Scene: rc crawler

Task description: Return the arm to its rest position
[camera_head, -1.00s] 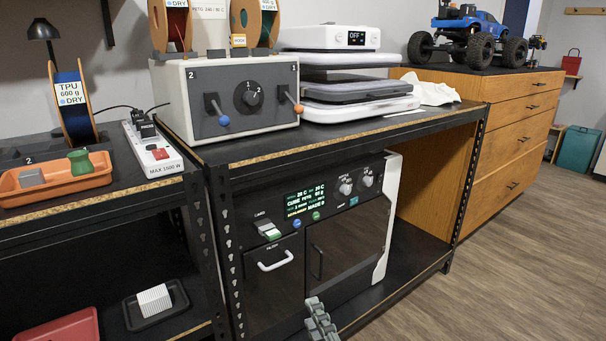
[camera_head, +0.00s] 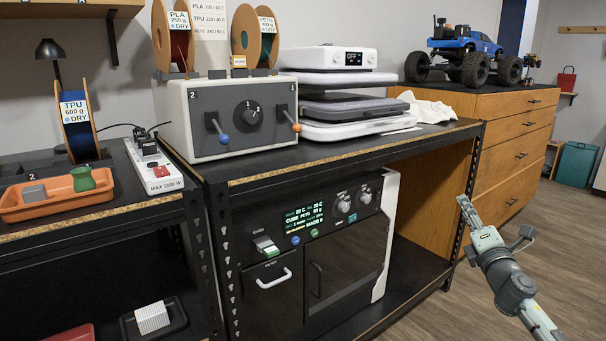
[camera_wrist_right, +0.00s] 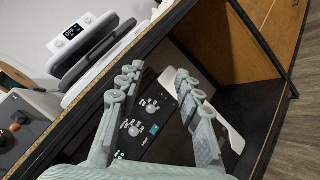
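My right arm comes in from the lower right in the head view. Its grey-green gripper (camera_head: 466,208) is raised in front of the workbench, near its right front post. In the right wrist view the two padded fingers of this gripper (camera_wrist_right: 158,84) are spread apart with nothing between them. The black machine (camera_head: 305,235) with a lit green display and knobs shows past the fingers and is apart from them. My left gripper is not in view.
The workbench (camera_head: 350,158) carries a grey control box (camera_head: 226,120) and a stacked white-and-grey appliance (camera_head: 345,105). An orange tray (camera_head: 55,203) is on the left bench. A wooden drawer cabinet (camera_head: 510,150) holds a blue truck (camera_head: 466,50). The floor (camera_head: 570,240) at right is clear.

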